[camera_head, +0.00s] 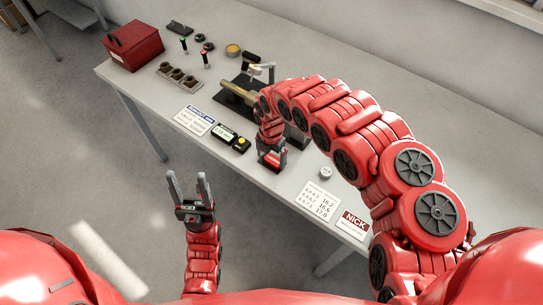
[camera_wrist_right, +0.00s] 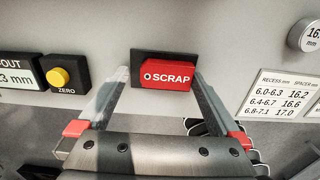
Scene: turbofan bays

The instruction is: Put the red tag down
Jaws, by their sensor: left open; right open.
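The red tag (camera_wrist_right: 167,75), lettered SCRAP, shows in the right wrist view in front of a black block or pad (camera_wrist_right: 136,58) near the table's front edge. My right gripper (camera_wrist_right: 161,82) is open, with one finger on each side of the tag. A small gap shows at the left finger; I cannot tell whether the right finger touches it. In the head view my right gripper (camera_head: 271,156) is low over the front edge and largely hides the tag. My left gripper (camera_head: 187,182) is open and empty, in front of the table.
A gauge readout with a yellow ZERO button (camera_wrist_right: 59,78) is left of the tag. A printed spacer chart (camera_head: 316,201), a NICK card (camera_head: 354,222) and a small round piece (camera_head: 325,172) are to the right. A red box (camera_head: 134,46) stands at the far left.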

